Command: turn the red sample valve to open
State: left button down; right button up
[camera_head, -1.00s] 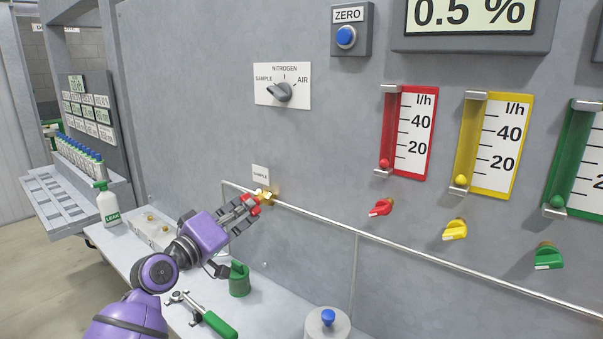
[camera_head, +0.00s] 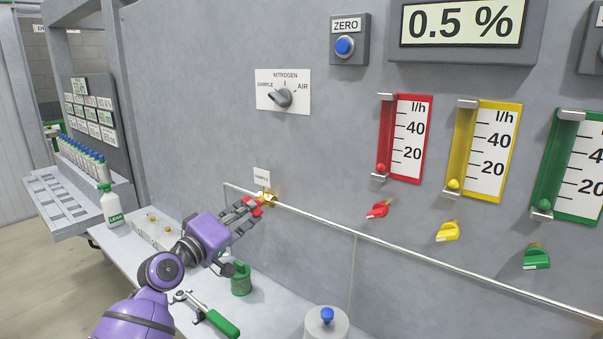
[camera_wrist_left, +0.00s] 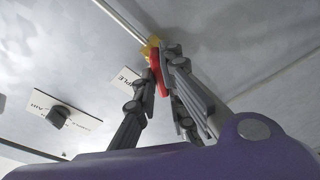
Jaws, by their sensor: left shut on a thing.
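The red sample valve (camera_head: 256,208) is a small red handle on a brass body (camera_head: 268,198), mounted on the thin pipe along the grey panel, under a white SAMPLE label (camera_head: 262,177). My left gripper (camera_head: 250,210) is at the valve with its fingers shut on the red handle. In the left wrist view the red handle (camera_wrist_left: 160,72) shows between the fingertips, with the brass body (camera_wrist_left: 150,46) just beyond. The fingers partly hide the handle, so its exact angle is hard to tell. My right gripper is not in view.
A selector knob (camera_head: 281,97) and red (camera_head: 377,210), yellow (camera_head: 448,231) and green (camera_head: 537,258) knobs stick out from the panel.

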pick_arm(q)
jog(key=shift+r+n+p, duration=0.15)
jog(key=shift+n+p, duration=0.25)
jog(key=shift+n, duration=0.1)
jog(key=shift+n+y, duration=0.4)
jog(key=shift+n, duration=1.5)
